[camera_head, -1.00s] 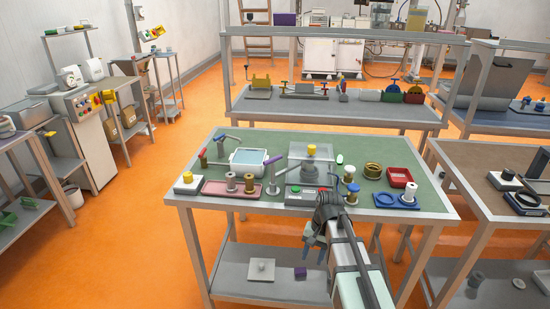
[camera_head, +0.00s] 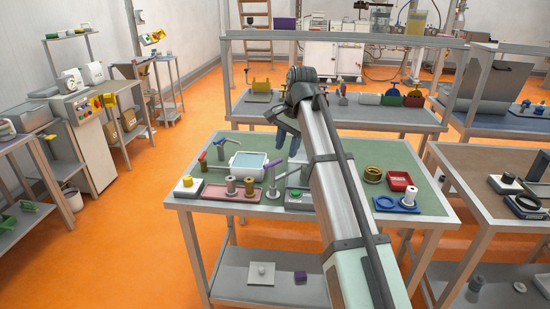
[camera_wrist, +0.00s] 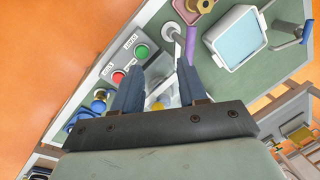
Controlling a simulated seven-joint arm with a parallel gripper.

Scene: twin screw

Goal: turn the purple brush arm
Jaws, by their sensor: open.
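The purple brush arm (camera_wrist: 191,45) is a short purple bar beside a light grey post in the wrist view, near the white tray. In the head view the purple bar (camera_head: 274,161) sits just right of the blue-topped tray. My gripper (camera_wrist: 160,66) is open, its two blue fingers spread with nothing gripped between them. In the head view my gripper (camera_head: 288,143) hangs above the back of the green bench, fingers down. My arm hides part of the bench.
The white tray (camera_wrist: 237,38) stands beside the purple arm. A control box with a green button (camera_wrist: 141,51) and a red button (camera_wrist: 118,77) is left of the fingers. A yellow knob (camera_wrist: 158,106) shows between the fingers. A red bin (camera_head: 401,181) stands at the right.

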